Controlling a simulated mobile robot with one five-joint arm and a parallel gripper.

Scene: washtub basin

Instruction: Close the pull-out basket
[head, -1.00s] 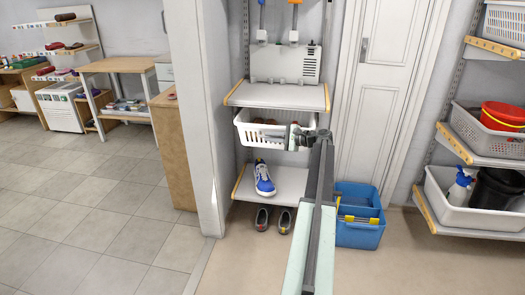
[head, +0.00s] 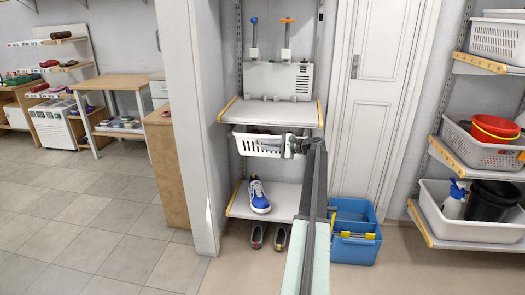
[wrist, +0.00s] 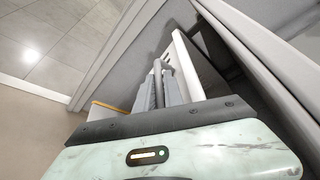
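The white pull-out basket (head: 258,145) hangs under the upper shelf of the middle rack. Its slotted front shows in the head view, with a narrow strip of its inside above the rim. My gripper (head: 288,146) is at the right part of the basket's front. In the wrist view the gripper's grey fingers (wrist: 158,72) are close together and look shut, with nothing visible between them. The basket's white wall (wrist: 190,66) is just to their right. I cannot tell whether the fingers touch it.
The upper shelf (head: 270,112) is just above the basket. A blue-and-white shoe (head: 259,196) stands on the lower shelf (head: 285,200). Blue crates (head: 356,249) stand on the floor to the right. A wall post (head: 190,120) is to the left.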

